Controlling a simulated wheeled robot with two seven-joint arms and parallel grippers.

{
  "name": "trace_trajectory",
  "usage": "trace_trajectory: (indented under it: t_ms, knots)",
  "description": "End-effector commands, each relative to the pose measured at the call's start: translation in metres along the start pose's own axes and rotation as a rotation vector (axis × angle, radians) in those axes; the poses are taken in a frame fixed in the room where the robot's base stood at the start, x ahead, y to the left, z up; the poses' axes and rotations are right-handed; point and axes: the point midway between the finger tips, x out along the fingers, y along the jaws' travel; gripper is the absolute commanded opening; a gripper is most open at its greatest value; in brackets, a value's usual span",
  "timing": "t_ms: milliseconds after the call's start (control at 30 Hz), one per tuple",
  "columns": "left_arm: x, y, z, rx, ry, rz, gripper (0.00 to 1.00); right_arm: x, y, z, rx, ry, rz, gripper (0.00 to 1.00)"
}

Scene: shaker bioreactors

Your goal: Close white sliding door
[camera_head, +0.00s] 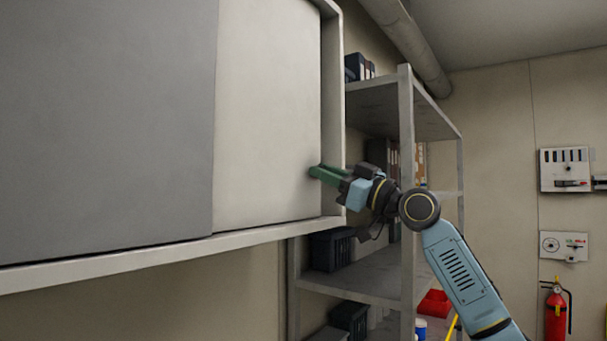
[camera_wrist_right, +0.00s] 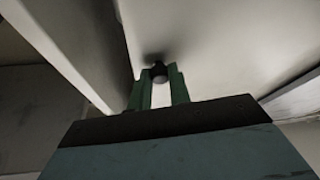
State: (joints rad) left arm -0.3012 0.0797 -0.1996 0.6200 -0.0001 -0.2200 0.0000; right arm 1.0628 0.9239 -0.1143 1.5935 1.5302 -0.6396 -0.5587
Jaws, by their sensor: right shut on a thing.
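The white sliding door (camera_head: 268,110) fills the right part of a wall cabinet in the head view, beside a grey door panel (camera_head: 105,125) on the left. My right gripper (camera_head: 314,171) is at the lower right edge of the white door. In the wrist view its green fingers (camera_wrist_right: 159,88) are shut on a small round dark knob (camera_wrist_right: 159,72) on the white door's face (camera_wrist_right: 225,45). My left gripper is not in view.
The cabinet frame (camera_head: 150,260) runs along the bottom of the doors. A metal shelf unit (camera_head: 407,130) with dark bins and binders stands right of the cabinet, close behind my right arm. A red fire extinguisher (camera_head: 555,312) is at the far right wall.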

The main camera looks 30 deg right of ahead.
Motion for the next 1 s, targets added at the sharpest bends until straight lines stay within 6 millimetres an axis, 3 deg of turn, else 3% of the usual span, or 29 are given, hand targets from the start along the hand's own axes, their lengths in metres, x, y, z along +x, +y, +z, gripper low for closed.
trace_trajectory:
  t_ms: [133,467,500,633,1000]
  knots:
    - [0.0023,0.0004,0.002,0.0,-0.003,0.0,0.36,-0.0078,0.0108,-0.0002,-0.004,-0.001,0.012,0.0]
    - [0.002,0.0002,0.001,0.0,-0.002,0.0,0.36,-0.0081,0.0114,-0.0003,-0.005,-0.003,0.012,0.0]
    - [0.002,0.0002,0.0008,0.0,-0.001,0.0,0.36,-0.008,0.0113,-0.0003,-0.005,-0.004,0.011,0.24]
    - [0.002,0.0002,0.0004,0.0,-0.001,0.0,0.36,-0.0078,0.011,-0.0003,-0.005,-0.004,0.011,0.41]
    - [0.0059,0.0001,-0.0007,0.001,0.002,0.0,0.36,-0.0138,0.0106,0.0013,-0.006,-0.004,0.011,0.41]
